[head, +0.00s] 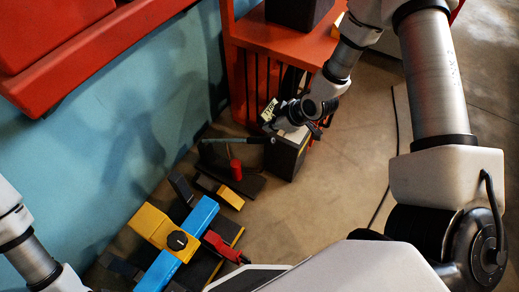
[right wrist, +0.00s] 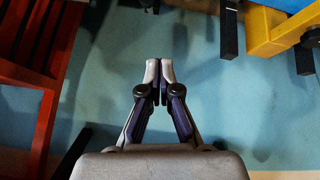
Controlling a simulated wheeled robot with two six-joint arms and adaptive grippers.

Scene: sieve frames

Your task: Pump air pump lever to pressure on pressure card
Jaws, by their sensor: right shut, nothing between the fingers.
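What looks like the air pump is a dark base with a red cylinder (head: 236,170). A long dark lever bar (head: 232,140) lies above it, its right end near my right gripper (head: 279,120). A small yellow-green card (head: 269,109) with dark marks, likely the pressure card, is beside that gripper; its reading is too small to tell. In the right wrist view my right gripper (right wrist: 160,72) is shut and empty, its fingertips together in front of the blue wall. I cannot tell whether it touches the lever. My left gripper is out of view; only part of my left arm shows.
A dark box (head: 290,158) stands below my right gripper. A red cart (head: 285,40) is behind it. A yellow and blue machine (head: 181,246) with a red part stands at the lower left, near the blue wall (head: 110,120). The floor to the right has clear room.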

